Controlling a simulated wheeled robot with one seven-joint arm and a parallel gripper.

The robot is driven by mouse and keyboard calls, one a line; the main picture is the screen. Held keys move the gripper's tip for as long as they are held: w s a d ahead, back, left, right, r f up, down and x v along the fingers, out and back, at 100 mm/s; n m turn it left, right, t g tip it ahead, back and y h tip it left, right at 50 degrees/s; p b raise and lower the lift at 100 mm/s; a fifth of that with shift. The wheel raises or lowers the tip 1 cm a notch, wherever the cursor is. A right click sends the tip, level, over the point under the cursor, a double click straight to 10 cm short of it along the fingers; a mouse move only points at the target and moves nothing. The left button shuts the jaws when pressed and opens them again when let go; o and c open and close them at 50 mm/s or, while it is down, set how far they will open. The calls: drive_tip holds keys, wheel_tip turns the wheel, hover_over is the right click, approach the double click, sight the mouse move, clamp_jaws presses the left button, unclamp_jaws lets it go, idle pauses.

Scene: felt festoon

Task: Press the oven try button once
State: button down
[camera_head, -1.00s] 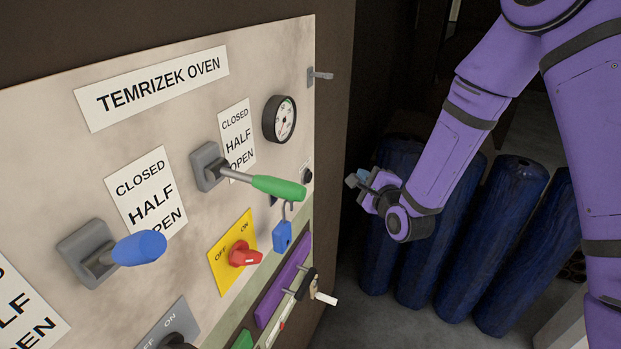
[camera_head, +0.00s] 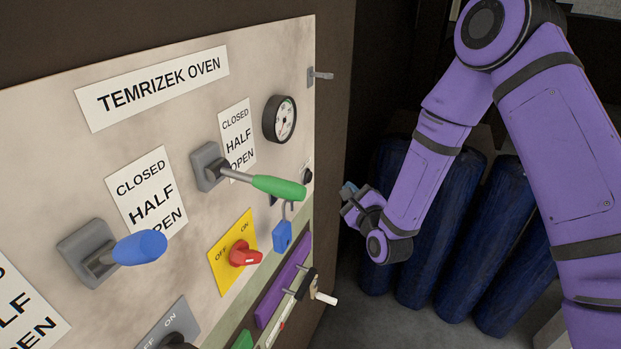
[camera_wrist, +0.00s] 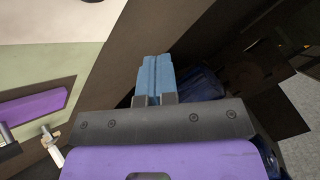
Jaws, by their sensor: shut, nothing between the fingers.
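The pale oven panel (camera_head: 120,120) carries the sign "TEMRIZEK OVEN". A small round black knob or button (camera_head: 307,175) sits near its right edge under a small label, right of the green-handled lever; the label is too small to read, so I cannot tell if this is the try button. My gripper (camera_head: 347,191) is right of the panel's edge, apart from it. In the wrist view the blue fingertips (camera_wrist: 154,75) are together with nothing between them. No button shows clearly in the wrist view.
The green-handled lever (camera_head: 277,187), blue-handled lever (camera_head: 139,248), red switch (camera_head: 245,255) and blue padlock (camera_head: 282,236) stick out of the panel. A gauge (camera_head: 280,119) and a hook (camera_head: 320,75) are near its right edge. Dark blue rolls (camera_head: 440,220) stand behind my arm.

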drive_tip(key=w+a, duration=0.2)
drive_tip(key=a, duration=0.4)
drive_tip(key=shift+w+a, duration=0.25)
drive_tip(key=shift+a, duration=0.05)
drive_tip(key=shift+a, duration=0.1)
idle(1.8)
drive_tip(key=shift+w+a, duration=0.15)
drive_tip(key=shift+a, duration=0.15)
drive_tip(key=shift+w+a, duration=0.15)
drive_tip(key=shift+a, duration=0.35)
idle(0.8)
drive_tip(key=shift+d, duration=0.15)
drive_tip(key=shift+s+d, duration=0.35)
drive_tip(key=shift+d, duration=0.35)
drive_tip(key=shift+d, duration=0.15)
drive_tip(key=shift+s+d, duration=0.3)
drive_tip(key=shift+d, duration=0.45)
drive_tip(key=shift+s+d, duration=0.25)
drive_tip(key=shift+d, duration=0.5)
drive_tip(key=shift+s+d, duration=0.3)
drive_tip(key=shift+d, duration=0.45)
